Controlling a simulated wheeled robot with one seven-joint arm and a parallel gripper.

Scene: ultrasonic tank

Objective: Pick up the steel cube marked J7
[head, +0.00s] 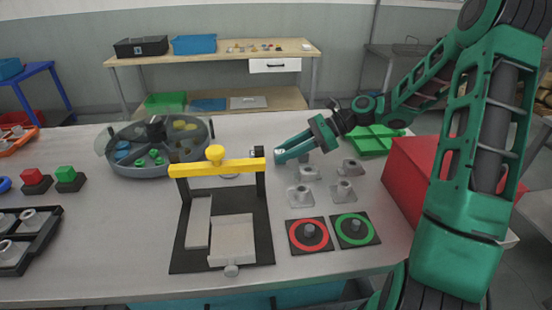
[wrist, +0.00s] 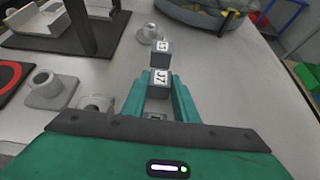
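The steel cube marked J7 (wrist: 159,88) is small and grey with a white label. In the wrist view it sits between the two teal fingers of my gripper (wrist: 161,88), which lie close against both its sides with no clear gap. A second grey cube (wrist: 160,52) with a white label, hard to read, stands just beyond it. In the head view my gripper (head: 277,157) reaches left over the table, near the right post of the yellow-topped frame. Whether the J7 cube touches anything below is hidden.
The yellow-topped frame (head: 216,165) stands just left of my gripper. Several grey fixtures (head: 300,196) stand below and right of it. A round grey tank (head: 160,160) lies farther left. Red and green ringed pads (head: 310,236) lie in front, and a red box (head: 412,180) stands right.

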